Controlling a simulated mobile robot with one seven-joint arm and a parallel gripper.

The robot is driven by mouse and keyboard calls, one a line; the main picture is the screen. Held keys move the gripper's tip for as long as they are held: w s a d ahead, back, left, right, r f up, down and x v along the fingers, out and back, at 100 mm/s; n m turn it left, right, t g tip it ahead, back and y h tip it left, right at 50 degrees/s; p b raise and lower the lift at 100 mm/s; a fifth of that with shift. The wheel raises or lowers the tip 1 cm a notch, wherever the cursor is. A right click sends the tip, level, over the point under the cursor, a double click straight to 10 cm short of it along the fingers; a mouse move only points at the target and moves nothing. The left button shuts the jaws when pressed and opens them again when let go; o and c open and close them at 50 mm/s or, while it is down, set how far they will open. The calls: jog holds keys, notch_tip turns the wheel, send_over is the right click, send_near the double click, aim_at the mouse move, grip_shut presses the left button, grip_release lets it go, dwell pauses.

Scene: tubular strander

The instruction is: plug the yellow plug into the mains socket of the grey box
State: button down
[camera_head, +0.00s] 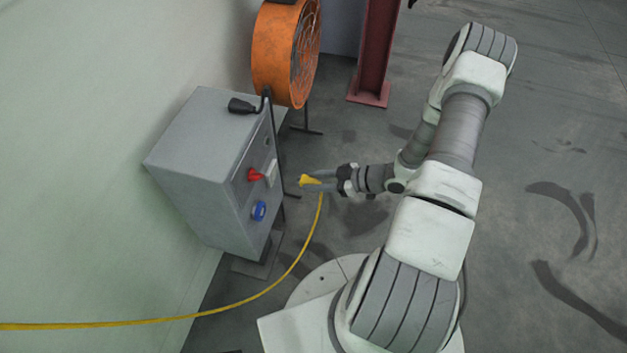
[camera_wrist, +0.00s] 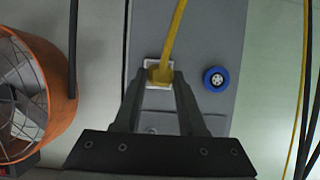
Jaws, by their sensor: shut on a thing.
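The grey box (camera_head: 185,165) stands by the wall, and its front face carries a white socket plate (camera_head: 271,173). My gripper (camera_head: 311,182) is shut on the yellow plug (camera_head: 306,180), just in front of that face; a small gap shows between plug and plate in the head view. In the wrist view the plug (camera_wrist: 161,75) sits between my fingertips (camera_wrist: 160,82) and overlaps the white plate (camera_wrist: 148,66) behind it. The plug and fingers hide the socket's holes. The plug's yellow cable (camera_head: 268,289) hangs down and runs left.
A blue round socket (camera_wrist: 216,79) sits beside the white plate, and a red switch (camera_head: 254,174) is on the box. A black plug (camera_head: 240,105) with its cable lies on the box top. An orange fan (camera_head: 275,50) and a red column (camera_head: 373,50) stand behind.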

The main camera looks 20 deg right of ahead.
jog(key=shift+w+a+b, duration=0.15)
jog(key=shift+w+a, duration=0.75)
jog(key=shift+a, duration=0.3)
jog(key=shift+w+a+b, duration=0.15)
jog(key=shift+w+a, duration=0.7)
jog(key=shift+a, duration=0.35)
jog(key=shift+w+a, duration=0.6)
jog(key=shift+a, duration=0.2)
dwell(0.5)
jog(key=shift+c, duration=2)
grip_release()
jog(key=p+v, duration=0.4)
jog(key=v, duration=1.3)
jog(key=shift+s+r, duration=0.15)
jog(key=shift+r, duration=0.05)
